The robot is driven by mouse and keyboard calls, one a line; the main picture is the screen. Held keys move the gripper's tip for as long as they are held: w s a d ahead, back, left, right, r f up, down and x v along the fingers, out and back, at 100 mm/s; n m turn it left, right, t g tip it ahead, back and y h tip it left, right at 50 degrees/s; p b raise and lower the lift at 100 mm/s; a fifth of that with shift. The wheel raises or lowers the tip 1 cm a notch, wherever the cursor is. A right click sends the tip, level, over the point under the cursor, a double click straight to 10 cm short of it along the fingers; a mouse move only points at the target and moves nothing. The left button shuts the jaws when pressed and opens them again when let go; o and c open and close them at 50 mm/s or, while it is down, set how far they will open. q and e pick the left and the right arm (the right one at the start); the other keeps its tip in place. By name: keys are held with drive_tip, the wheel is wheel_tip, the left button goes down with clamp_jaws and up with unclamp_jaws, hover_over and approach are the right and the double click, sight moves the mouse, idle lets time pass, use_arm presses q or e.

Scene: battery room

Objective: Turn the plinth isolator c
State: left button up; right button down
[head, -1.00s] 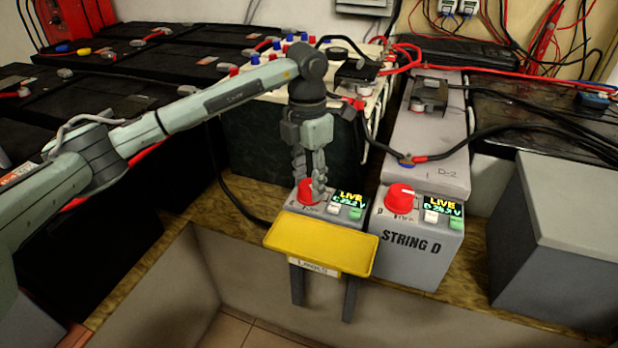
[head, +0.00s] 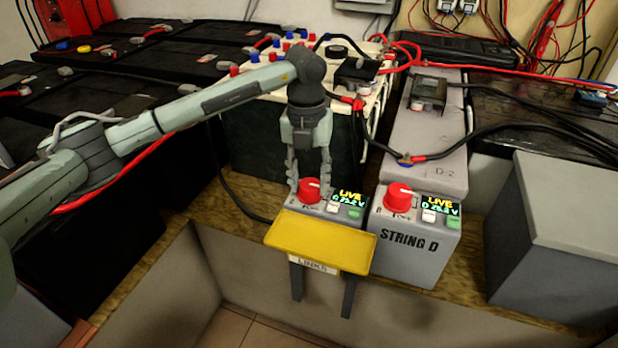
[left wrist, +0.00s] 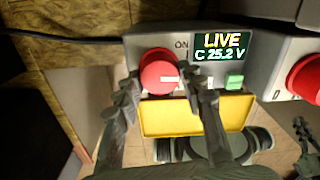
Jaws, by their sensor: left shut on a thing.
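Plinth isolator C (head: 352,214) is a grey box with a red rotary knob (head: 309,190). In the left wrist view its display (left wrist: 221,47) reads LIVE, C 25.2 V. The red knob (left wrist: 158,72) has a white mark that points right there, with ON printed above it. My left gripper (head: 310,188) comes down from above, one finger on each side of the knob, shut on it. The fingers (left wrist: 160,95) partly cover the box's face. A dark jointed part at the lower right of the left wrist view may be my right gripper (left wrist: 306,135); its state is unclear.
A similar box marked STRING D (head: 412,243), with its own red knob (head: 398,196), stands close on the right. A yellow tray (head: 320,245) labelled LINKS juts out in front. Batteries and cables lie behind. A grey block (head: 560,215) stands at right.

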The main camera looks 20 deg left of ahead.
sight(307, 184)
idle(0.5)
use_arm(q)
drive_tip(key=o, duration=1.2)
drive_tip(key=shift+c, duration=0.2)
drive_tip(key=shift+r, duration=0.2)
wheel_tip(307, 184, up, 12)
drive_tip(key=shift+a+f, duration=0.15)
drive_tip(key=shift+f, duration=0.05)
